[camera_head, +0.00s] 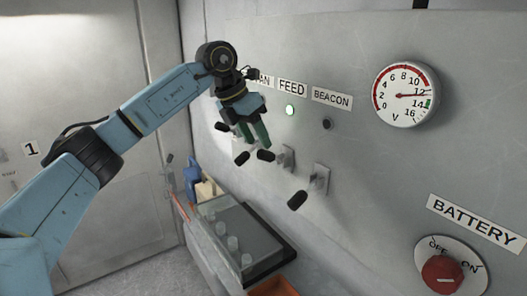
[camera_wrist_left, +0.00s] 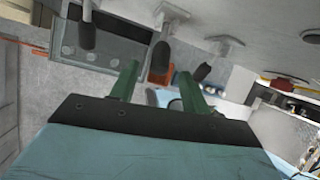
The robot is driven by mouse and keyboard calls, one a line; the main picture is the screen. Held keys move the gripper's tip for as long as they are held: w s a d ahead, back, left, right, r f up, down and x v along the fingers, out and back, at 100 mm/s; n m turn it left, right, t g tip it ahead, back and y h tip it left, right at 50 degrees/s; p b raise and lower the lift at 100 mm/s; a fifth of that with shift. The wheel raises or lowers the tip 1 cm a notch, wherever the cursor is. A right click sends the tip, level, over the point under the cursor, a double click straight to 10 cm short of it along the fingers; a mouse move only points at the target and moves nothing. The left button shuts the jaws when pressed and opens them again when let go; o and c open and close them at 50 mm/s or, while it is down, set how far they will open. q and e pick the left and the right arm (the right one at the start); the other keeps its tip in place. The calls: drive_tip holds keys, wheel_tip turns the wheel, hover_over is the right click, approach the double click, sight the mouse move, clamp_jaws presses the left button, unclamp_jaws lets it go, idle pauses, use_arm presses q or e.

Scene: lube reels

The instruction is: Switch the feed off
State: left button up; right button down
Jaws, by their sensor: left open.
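The feed lever (camera_head: 265,155) has a black handle on a grey bracket and sticks out from the panel. My left gripper (camera_head: 255,133) is open, with green fingers pointing down, close to the feed lever handle. In the left wrist view a dark handle (camera_wrist_left: 160,62), which looks like the feed lever, appears between the fingertips. I cannot tell whether they touch it. My right gripper is not in view.
The beacon lever (camera_head: 297,200) is to the right, under the BEACON label (camera_head: 331,98) and a dark lamp (camera_head: 327,124). Another black handle (camera_head: 242,158) is close on the left. A tray with clear cups (camera_head: 245,262) stands below. A gauge (camera_head: 405,95) and red battery switch (camera_head: 442,274) are right.

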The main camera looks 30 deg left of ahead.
sight(264, 151)
use_arm(q)
drive_tip(key=x, duration=0.5)
drive_tip(key=shift+r, duration=0.1)
clamp_jaws()
